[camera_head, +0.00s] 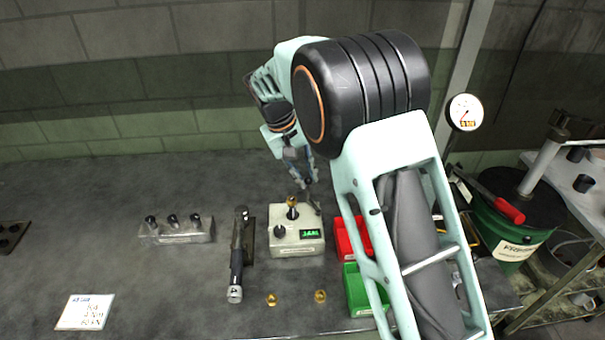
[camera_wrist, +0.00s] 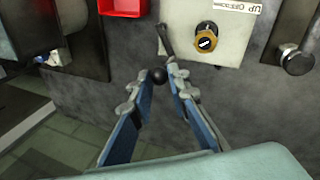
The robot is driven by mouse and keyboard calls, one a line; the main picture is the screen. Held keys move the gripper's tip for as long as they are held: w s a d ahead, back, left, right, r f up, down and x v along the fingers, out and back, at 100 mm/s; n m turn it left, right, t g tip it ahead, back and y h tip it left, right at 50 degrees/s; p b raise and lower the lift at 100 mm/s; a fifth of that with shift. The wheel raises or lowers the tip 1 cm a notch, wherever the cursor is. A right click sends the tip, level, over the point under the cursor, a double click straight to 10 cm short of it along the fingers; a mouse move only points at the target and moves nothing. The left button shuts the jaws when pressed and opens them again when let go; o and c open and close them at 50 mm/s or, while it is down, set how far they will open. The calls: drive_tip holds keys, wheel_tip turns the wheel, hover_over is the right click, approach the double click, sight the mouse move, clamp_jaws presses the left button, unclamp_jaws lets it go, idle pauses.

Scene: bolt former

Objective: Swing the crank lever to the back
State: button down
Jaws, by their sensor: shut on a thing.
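The bolt former is a pale box (camera_head: 297,241) with a green display and a brass-coloured piece on top; part of it shows at the top of the wrist view (camera_wrist: 235,48). The crank lever (camera_head: 314,203) is a dark arm at the box's right side, leaning toward the back wall in the head view. In the wrist view its arm (camera_wrist: 165,40) ends in a black ball knob (camera_wrist: 158,76). My gripper (camera_head: 309,181) is behind the box, its blue-padded fingers (camera_wrist: 164,73) closed around the knob. The lever's pivot is not clear.
A red bin (camera_head: 347,241) and a green bin (camera_head: 358,292) stand right of the box, partly behind my arm. A dark-handled tool (camera_head: 238,258) lies to its left. Two brass pieces (camera_head: 320,296) lie in front. The bench behind and left of the box is mostly clear.

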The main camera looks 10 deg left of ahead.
drive_tip(key=shift+w+d+m+g+p, duration=0.2)
drive_tip(key=shift+m+p, duration=0.05)
drive_tip(key=shift+m, duration=0.35)
drive_tip(key=shift+w+d+m+g+p, duration=0.2)
drive_tip(key=shift+m, duration=0.4)
drive_tip(key=c, duration=1.8)
unclamp_jaws()
drive_tip(key=v, duration=1.2)
drive_tip(key=shift+a, duration=0.15)
